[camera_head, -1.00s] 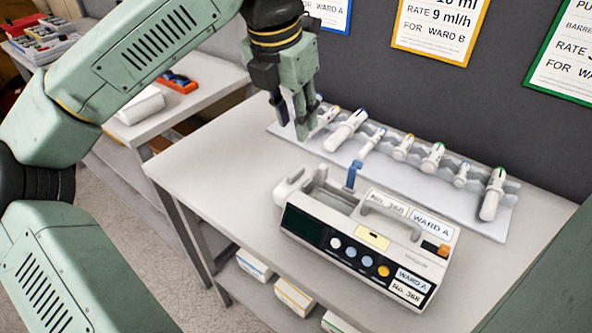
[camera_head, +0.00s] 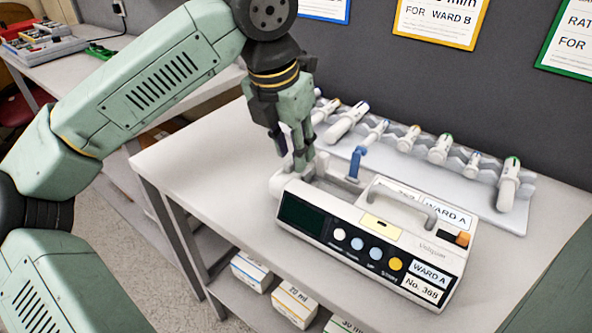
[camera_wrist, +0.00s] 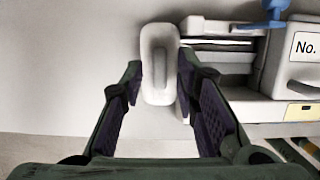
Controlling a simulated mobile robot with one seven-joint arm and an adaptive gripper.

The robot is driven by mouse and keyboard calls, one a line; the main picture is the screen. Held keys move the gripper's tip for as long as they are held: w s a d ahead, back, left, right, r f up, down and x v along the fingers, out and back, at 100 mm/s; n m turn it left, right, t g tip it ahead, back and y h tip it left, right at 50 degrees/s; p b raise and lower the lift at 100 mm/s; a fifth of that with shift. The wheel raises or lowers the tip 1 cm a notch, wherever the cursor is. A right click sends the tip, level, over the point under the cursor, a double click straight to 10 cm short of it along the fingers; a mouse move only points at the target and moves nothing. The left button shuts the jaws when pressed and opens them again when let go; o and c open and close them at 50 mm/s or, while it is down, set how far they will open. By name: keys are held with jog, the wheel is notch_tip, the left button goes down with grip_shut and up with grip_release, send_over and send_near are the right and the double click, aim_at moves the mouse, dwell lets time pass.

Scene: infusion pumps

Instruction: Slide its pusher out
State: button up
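A blue clamp lever (camera_head: 356,163) stands up beside the channel.
Several white syringes lie in a grey rack (camera_head: 520,215) behind the pump. Ward cards (camera_head: 437,22) hang on the dark wall. The tabletop (camera_head: 195,160) left of the pump is clear. Boxes (camera_head: 293,302) stand on the shelf below.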

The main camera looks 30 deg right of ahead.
jog(key=shift+f, duration=0.1)
dwell(0.3)
jog(key=shift+f+b, duration=0.45)
jog(key=shift+b, duration=0.1)
jog(key=shift+c, duration=0.3)
jog(key=c, duration=0.5)
jog(key=shift+w+a+p, duration=0.1)
jog(key=shift+w+a, duration=0.35)
jog(key=shift+w, duration=0.8)
jog(key=shift+w+a+p, duration=0.15)
jog(key=shift+w+a, duration=0.25)
jog(key=shift+w, duration=0.8)
jog(key=shift+w+a+p, duration=0.1)
jog(key=shift+w+a, duration=0.35)
jog(key=shift+w, duration=0.8)
jog(key=shift+c, duration=0.2)
jog(key=shift+w+a, duration=0.15)
jog(key=shift+w, duration=0.1)
jog(key=o, duration=0.6)
